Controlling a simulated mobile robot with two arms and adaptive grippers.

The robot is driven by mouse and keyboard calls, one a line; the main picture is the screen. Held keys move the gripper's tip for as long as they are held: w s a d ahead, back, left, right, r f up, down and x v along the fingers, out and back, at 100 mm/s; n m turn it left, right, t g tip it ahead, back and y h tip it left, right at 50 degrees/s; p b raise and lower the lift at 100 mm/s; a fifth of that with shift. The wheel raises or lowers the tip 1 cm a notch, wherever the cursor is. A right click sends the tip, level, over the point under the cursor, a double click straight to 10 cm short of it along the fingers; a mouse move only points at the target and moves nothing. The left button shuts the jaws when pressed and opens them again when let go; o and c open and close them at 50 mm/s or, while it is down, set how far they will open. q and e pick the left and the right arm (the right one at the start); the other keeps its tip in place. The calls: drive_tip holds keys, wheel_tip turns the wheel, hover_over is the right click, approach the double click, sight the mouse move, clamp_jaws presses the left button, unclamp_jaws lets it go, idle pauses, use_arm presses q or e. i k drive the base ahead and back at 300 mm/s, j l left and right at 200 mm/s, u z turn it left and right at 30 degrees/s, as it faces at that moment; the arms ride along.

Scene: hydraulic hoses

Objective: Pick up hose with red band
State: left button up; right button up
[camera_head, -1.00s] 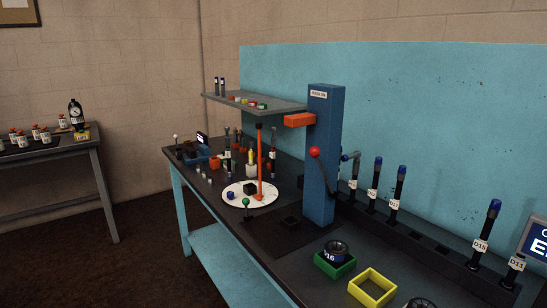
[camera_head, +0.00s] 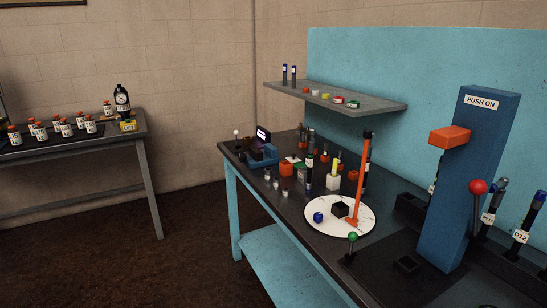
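Several dark hoses stand among small parts on the black workbench (camera_head: 290,215), one of them (camera_head: 309,172) with a pale label. Two more dark hoses (camera_head: 289,76) with blue tips stand on the grey shelf (camera_head: 375,109). I cannot tell which hose carries a red band; the bands are too small. Neither of my grippers is in view.
A white round plate (camera_head: 315,223) with an orange post (camera_head: 361,185) stands on the bench. Coloured rings (camera_head: 325,96) lie on the shelf. A side table (camera_head: 65,145) at left holds several orange-capped bottles and a gauge (camera_head: 122,98). Floor between the tables is clear.

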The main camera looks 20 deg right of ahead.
sight(370, 148)
drive_tip(key=i+j, duration=0.15)
drive_tip(key=i, duration=0.5)
drive_tip(key=i+j+u, duration=0.15)
drive_tip(key=i, duration=0.55)
